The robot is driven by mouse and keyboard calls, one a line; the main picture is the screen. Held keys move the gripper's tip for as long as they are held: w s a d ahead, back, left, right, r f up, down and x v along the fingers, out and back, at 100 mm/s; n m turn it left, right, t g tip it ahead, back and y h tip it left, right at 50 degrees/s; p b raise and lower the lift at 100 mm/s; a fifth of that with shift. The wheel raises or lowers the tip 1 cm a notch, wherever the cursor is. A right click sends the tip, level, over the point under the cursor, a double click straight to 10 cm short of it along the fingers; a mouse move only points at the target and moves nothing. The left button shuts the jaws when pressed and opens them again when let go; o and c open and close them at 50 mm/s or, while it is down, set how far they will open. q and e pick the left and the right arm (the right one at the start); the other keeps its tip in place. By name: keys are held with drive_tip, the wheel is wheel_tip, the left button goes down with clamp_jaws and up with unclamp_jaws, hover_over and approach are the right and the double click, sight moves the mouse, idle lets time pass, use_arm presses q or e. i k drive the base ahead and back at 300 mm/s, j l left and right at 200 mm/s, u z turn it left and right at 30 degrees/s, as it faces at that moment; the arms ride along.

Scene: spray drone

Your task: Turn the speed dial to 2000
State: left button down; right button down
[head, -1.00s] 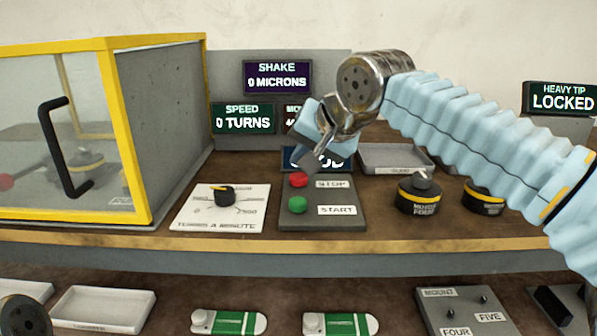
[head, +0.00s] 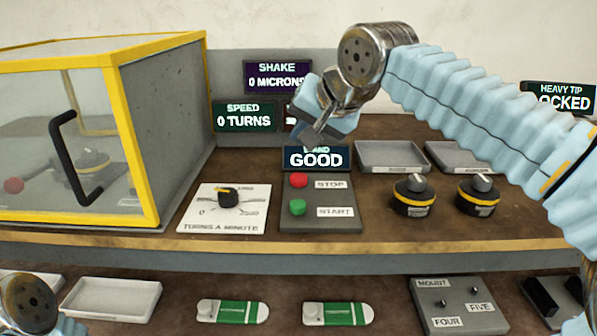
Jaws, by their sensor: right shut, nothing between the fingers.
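The speed dial (head: 229,199) is a black knob with a yellow mark on a white plate (head: 195,218) lettered TURNS A MINUTE. Its scale shows 0 at the lower left and a larger number at the right. The yellow mark points to the upper left. The speed display (head: 243,116) reads 0 TURNS. My right gripper (head: 308,133) is shut and empty, held above and to the right of the dial, in front of the displays and apart from the dial. My left arm shows only at the lower left corner; its gripper is out of view.
A panel with a red STOP button (head: 298,181) and a green START button (head: 297,207) sits right of the dial. A yellow-framed clear case (head: 155,150) stands close on the left. Two black motors (head: 412,196) stand to the right. A GOOD display (head: 317,158) is behind the buttons.

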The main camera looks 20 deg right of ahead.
sight(228, 197)
drive_tip(key=k+l, duration=0.25)
drive_tip(key=k, duration=0.2)
drive_tip(key=k+l, duration=0.25)
drive_tip(key=k, duration=0.25)
